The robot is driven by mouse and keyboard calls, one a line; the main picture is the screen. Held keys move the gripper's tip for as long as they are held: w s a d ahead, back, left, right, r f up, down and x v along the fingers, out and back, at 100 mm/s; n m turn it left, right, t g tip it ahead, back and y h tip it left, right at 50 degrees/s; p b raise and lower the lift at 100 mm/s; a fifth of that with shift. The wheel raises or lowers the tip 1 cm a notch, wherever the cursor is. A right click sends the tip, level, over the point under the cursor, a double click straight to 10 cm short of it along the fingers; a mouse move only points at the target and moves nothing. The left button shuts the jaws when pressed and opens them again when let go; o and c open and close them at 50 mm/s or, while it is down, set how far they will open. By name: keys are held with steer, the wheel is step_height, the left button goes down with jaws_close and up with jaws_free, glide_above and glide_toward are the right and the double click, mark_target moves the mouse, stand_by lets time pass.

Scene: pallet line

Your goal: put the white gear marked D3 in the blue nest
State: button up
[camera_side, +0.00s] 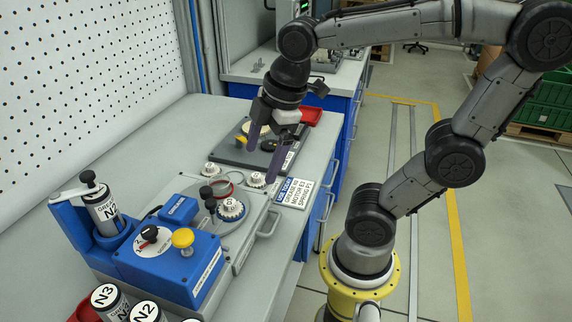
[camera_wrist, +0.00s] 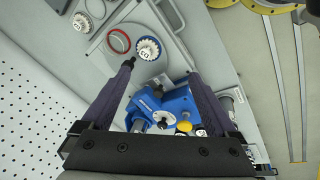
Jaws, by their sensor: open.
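White gears sit on the grey plate. One (camera_side: 231,206) stands in the blue ring of the blue nest (camera_side: 232,216); this gear shows in the wrist view (camera_wrist: 148,48), with the blue nest around it. Two other white gears, a left one (camera_side: 212,169) and a right one (camera_side: 257,179), lie beyond the nests; one gear (camera_wrist: 82,22) shows outside the ring in the wrist view. Their marks are too small to read surely, so I cannot tell which is D3. My gripper (camera_side: 262,165) is open and empty above the plate; its fingers show in the wrist view (camera_wrist: 160,70).
An empty red ring (camera_side: 222,189) lies beside the blue nest. A blue machine (camera_side: 165,255) with black and yellow knobs stands in front, with labelled canisters (camera_side: 106,298) nearby. A job card (camera_side: 294,192) lies right. A dark board (camera_side: 240,155) and red tray (camera_side: 312,116) are behind.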

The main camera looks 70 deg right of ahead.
steer(key=s+m, duration=0.1)
steer(key=m, duration=0.2)
steer(key=s+f+m+t, duration=0.1)
steer(key=s+m, duration=0.1)
steer(key=m, duration=0.1)
steer(key=s+m+t, duration=0.1)
steer(key=m, duration=0.2)
steer(key=shift+s+a+f+m, duration=0.15)
steer(key=shift+s+f+m, duration=0.05)
steer(key=shift+s+m, duration=0.2)
stand_by(1.4)
